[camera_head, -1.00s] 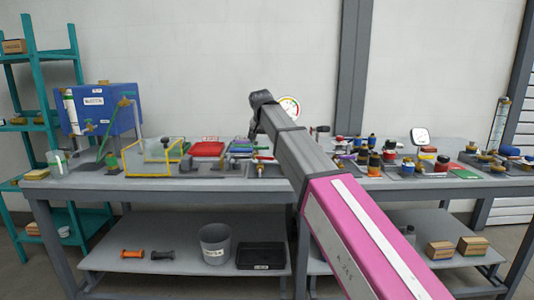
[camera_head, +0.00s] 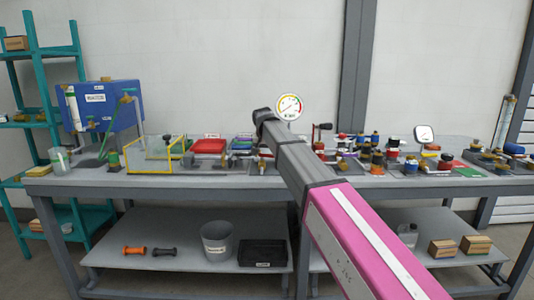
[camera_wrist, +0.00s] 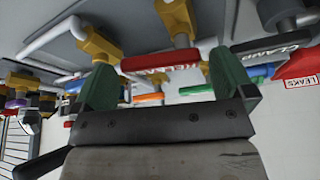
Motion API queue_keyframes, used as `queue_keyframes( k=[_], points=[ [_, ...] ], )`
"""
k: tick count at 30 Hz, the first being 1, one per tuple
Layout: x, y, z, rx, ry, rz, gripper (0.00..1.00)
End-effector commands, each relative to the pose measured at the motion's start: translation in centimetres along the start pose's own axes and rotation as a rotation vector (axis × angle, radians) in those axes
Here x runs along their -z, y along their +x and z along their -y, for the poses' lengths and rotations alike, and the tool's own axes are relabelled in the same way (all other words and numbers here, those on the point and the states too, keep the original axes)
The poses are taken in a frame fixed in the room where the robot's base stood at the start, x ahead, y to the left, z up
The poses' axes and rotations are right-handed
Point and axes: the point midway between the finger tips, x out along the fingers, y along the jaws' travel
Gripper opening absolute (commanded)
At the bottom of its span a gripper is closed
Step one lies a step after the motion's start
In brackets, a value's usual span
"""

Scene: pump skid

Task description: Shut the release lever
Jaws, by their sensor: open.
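A red lever handle (camera_wrist: 160,60) with white lettering runs across the wrist view on a yellow valve-like fitting.
Yellow fittings (camera_wrist: 98,44) and white pipes crowd the wrist view. On the bench (camera_head: 200,183) are a blue tank (camera_head: 100,105), a yellow frame (camera_head: 155,158), a red tray (camera_head: 208,146) and a round gauge (camera_head: 289,107).

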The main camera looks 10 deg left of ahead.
Motion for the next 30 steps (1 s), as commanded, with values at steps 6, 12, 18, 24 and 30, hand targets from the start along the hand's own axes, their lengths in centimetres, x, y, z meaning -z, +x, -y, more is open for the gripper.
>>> queue_keyframes(
  k=[6,12,18,24,30],
  points=[
    [0.00,0.17,0.00,0.000,0.000,0.000,1.00],
    [0.00,0.16,0.00,0.000,0.000,0.000,0.61],
    [0.03,0.18,-0.03,0.006,-0.015,0.000,0.59],
    [0.33,0.29,-0.11,0.055,-0.134,0.000,0.59],
    [0.55,0.38,-0.11,0.092,-0.222,0.001,0.59]
  ],
)
